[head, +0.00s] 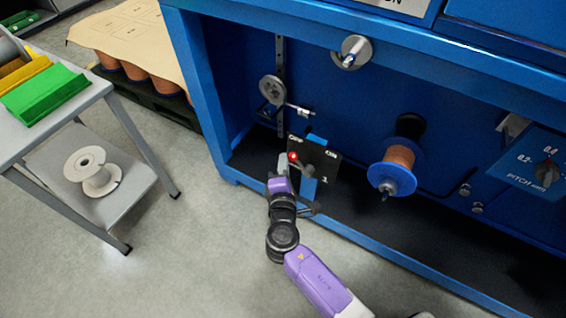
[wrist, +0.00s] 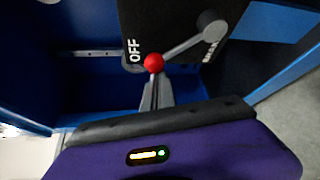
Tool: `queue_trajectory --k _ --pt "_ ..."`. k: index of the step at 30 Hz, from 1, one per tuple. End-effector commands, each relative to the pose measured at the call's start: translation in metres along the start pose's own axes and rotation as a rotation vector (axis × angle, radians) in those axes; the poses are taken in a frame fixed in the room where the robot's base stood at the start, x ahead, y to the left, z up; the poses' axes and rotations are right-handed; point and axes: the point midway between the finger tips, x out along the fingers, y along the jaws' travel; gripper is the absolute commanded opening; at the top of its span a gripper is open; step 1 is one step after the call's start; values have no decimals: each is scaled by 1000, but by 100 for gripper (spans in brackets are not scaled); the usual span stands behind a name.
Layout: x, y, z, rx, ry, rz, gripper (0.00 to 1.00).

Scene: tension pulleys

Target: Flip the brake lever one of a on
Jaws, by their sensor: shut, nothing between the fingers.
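The brake lever has a red ball knob (wrist: 153,62) on a grey arm that runs to a round pivot (wrist: 210,22) on a black plate (wrist: 170,18). In the wrist view the knob is beside the white OFF label. In the head view the plate (head: 322,158) stands inside the blue machine, with the red knob (head: 293,156) at its left edge. My gripper (wrist: 155,88) is shut and empty, its fingertips right at the knob; I cannot tell whether they touch. It also shows in the head view (head: 286,164), left of the plate.
A copper-wound spool with a blue flange (head: 393,172) sits right of the plate. A grey pulley (head: 272,89) is above left on a slotted rail. The machine's blue frame (head: 340,226) edges the opening. A grey cart (head: 125,188) stands left, with open floor between.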

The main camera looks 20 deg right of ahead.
Motion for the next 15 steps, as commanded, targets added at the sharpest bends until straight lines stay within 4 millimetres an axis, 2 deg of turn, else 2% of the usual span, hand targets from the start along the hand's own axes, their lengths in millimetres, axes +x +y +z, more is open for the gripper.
queue_trajectory --k 15 --pt "-4 0 9 96 -2 56 0"
